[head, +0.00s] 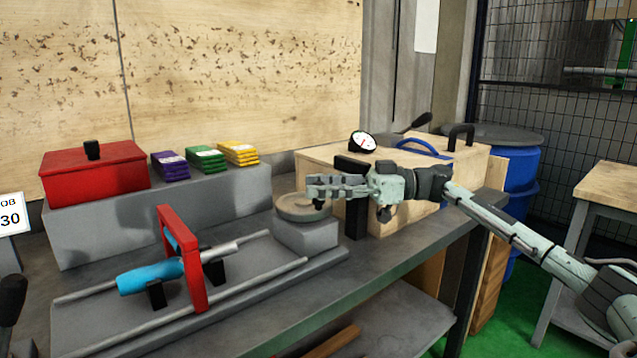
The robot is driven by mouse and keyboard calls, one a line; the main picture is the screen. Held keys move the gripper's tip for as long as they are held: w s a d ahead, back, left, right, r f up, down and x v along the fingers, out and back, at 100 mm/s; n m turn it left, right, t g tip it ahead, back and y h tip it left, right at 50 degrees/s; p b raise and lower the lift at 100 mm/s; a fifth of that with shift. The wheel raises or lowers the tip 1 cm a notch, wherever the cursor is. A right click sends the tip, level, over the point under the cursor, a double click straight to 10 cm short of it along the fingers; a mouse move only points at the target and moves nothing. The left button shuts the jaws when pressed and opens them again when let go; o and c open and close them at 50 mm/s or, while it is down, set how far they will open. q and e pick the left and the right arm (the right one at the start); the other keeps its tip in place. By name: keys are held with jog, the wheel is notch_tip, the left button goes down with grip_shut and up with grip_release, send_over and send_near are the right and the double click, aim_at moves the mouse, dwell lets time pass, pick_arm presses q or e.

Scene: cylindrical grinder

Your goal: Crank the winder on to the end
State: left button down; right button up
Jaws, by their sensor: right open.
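The winder appears to be the round grey disc (296,207) lying flat on a grey block at the right end of the machine bed. My right gripper (314,189) reaches in from the right, with its fingers over the disc's right side. It is open. A small dark piece shows just below the fingers, perhaps the crank knob. The fingers partly hide the disc, and I cannot tell whether they touch it. My left gripper is not in view.
A blue cylinder (150,277) and a red frame (193,270) stand on the bed, left of the disc. A red box (95,172) and purple, green and yellow packs sit on a grey ledge behind. A dial gauge (363,141) and wooden case (420,172) stand behind my right arm.

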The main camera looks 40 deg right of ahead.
jog(key=shift+w+a, duration=0.15)
jog(key=shift+a, duration=0.05)
grip_shut()
jog(key=shift+t, duration=0.3)
